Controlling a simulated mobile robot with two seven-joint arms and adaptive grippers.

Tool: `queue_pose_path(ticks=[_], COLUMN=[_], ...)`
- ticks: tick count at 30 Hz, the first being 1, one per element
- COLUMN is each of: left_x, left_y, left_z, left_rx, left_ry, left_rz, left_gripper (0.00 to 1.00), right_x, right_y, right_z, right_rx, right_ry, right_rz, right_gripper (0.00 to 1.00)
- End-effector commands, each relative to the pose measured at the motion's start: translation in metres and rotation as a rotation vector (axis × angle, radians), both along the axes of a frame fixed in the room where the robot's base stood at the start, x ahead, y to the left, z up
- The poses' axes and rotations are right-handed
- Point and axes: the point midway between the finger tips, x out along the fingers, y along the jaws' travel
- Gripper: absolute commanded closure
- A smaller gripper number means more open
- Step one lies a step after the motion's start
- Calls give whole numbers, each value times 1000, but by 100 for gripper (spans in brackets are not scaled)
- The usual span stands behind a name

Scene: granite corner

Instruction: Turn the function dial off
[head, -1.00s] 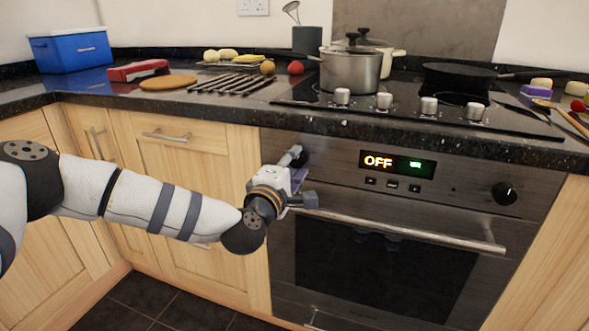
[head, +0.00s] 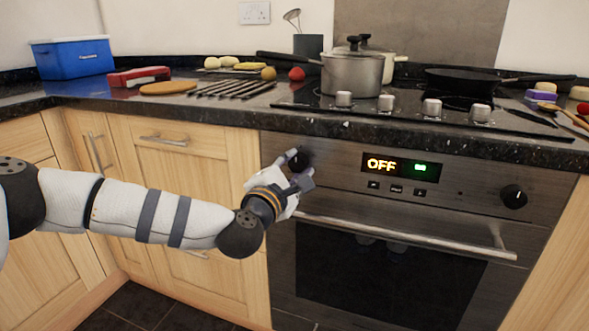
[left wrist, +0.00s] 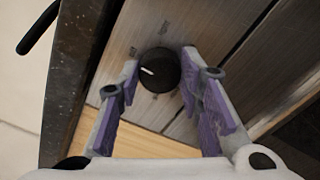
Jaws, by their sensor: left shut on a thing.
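The function dial (head: 299,160) is a round black knob at the left end of the oven's control panel. It also shows in the left wrist view (left wrist: 160,72), with a short white mark on its face. The oven display (head: 381,165) reads OFF in orange, beside a green light. My left gripper (head: 296,168) is at the dial, its fingers on either side of it. In the left wrist view its purple-padded fingers (left wrist: 159,60) are shut on the dial. The gripper partly hides the dial in the head view. My right gripper is out of view.
A second black dial (head: 514,196) is at the panel's right end. The oven door handle (head: 400,234) runs just below my gripper. Several hob knobs (head: 386,103) line the counter's front above, with a steel pot (head: 352,74) behind them.

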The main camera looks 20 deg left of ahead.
Motion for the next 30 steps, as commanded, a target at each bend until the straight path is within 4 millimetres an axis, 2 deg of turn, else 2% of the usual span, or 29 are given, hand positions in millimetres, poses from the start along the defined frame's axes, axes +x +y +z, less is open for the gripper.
queue_pose_path(ticks=[10, 11, 13, 23, 26, 30], left_x=[0, 0, 0, -3, -20, -59], left_y=[-1, -1, -1, 0, 0, 1], left_z=[0, 0, 0, 0, 0, 0], left_rx=[-2, -2, -2, -1, -2, -3], left_ry=[1, 1, 0, 0, 1, 1], left_rz=[-3, -3, -2, -1, -3, -4], left_gripper=[94, 62, 47, 47, 47, 47], right_x=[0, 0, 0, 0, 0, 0], right_y=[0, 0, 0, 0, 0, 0], right_z=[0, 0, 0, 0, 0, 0], right_rx=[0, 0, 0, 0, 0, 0], right_ry=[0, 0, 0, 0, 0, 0], right_rz=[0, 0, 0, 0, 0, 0], right_gripper=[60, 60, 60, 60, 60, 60])
